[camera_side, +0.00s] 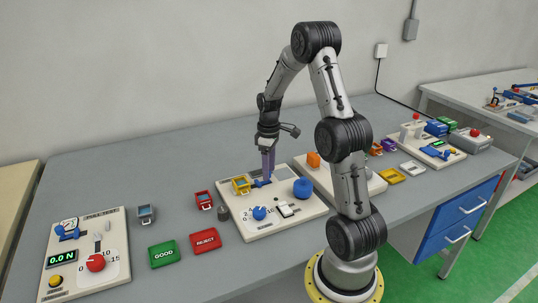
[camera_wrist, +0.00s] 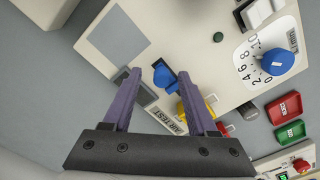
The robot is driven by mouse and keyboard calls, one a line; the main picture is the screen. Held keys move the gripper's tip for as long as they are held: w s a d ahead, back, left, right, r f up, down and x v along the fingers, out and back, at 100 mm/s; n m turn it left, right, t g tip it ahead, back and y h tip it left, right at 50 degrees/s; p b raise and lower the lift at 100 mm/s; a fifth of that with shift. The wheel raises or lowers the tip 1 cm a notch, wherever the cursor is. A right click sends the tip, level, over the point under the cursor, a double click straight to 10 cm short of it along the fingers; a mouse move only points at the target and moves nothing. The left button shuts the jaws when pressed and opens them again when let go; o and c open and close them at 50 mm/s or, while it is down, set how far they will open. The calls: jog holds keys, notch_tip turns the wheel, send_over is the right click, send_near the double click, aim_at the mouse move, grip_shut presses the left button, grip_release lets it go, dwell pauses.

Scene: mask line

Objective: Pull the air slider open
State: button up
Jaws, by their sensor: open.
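The AIR TEST panel (camera_side: 296,222) is a pale board in the middle of the bench, and it fills much of the wrist view (camera_wrist: 215,75). A small blue handle (camera_wrist: 161,74), which looks like the air slider, is on it near the label; it shows partly in the side view (camera_side: 259,184). My gripper (camera_side: 268,180) points down at the panel. In the wrist view its purple fingers (camera_wrist: 158,76) are apart, with the blue handle between their tips. Contact with the handle cannot be told.
A yellow part (camera_side: 241,185) stands beside the blue handle. GOOD (camera_side: 164,254) and REJECT (camera_side: 205,240) trays lie to the left.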

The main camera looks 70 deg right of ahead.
notch_tip(320, 180, up, 13)
jog(key=shift+r, duration=0.2)
dwell(0.6)
jog(key=a+r+n+t+h, duration=0.1)
jog(key=a+r+n, duration=0.1)
jog(key=a+r, duration=0.5)
jog(key=a+r+n+t, duration=0.2)
jog(key=a+r, duration=0.1)
jog(key=a, duration=0.8)
jog(key=s+a+f+m+t+y, duration=0.1)
jog(key=s+a+f+m, duration=0.3)
jog(key=s+a, duration=0.7)
notch_tip(320, 180, down, 2)
jog(key=shift+s+a+f+t, duration=0.1)
jog(key=shift+s+a+t, duration=0.3)
jog(key=shift+t, duration=0.4)
